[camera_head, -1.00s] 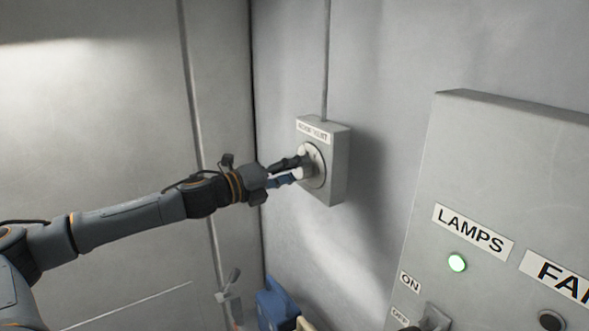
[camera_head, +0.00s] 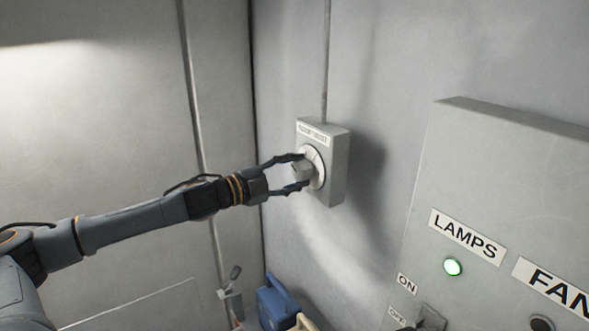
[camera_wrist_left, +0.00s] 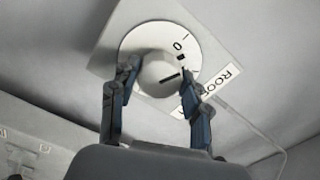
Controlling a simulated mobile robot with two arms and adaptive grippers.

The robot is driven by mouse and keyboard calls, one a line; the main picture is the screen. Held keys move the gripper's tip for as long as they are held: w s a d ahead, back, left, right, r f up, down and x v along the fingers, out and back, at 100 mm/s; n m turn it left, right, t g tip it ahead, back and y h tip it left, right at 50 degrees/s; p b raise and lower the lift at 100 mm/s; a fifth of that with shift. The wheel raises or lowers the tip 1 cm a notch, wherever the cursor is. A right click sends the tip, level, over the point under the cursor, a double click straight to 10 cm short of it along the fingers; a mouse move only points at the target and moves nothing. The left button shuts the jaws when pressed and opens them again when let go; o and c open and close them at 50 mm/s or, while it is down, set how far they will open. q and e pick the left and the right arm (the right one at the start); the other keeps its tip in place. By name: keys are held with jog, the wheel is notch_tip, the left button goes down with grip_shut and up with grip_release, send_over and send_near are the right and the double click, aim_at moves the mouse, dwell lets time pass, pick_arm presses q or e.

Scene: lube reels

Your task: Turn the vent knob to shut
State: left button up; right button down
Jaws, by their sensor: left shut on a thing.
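The vent knob (camera_head: 303,172) sticks out of a round white dial on a grey box (camera_head: 338,165) on the wall. The box label is too small to read in the head view; in the wrist view it starts with "ROO". My right gripper is out of view.
A blue object (camera_head: 276,303) is low in the middle. A conduit (camera_head: 327,60) runs up from the vent box.

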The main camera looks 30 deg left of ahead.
pick_arm(q)
jog(key=n+p, duration=0.1)
jog(key=n, duration=0.3)
jog(key=shift+n+p, duration=0.3)
jog(key=shift+p, duration=0.1)
dwell(0.4)
jog(key=o, duration=1.1)
jog(key=shift+f, duration=0.1)
jog(key=shift+o, duration=0.2)
jog(key=shift+s+a, duration=0.1)
jog(key=shift+s, duration=0.05)
jog(key=shift+s+a+f, duration=0.15)
jog(key=shift+s+a, duration=0.15)
jog(key=shift+s, duration=0.25)
jog(key=shift+v, duration=2.95)
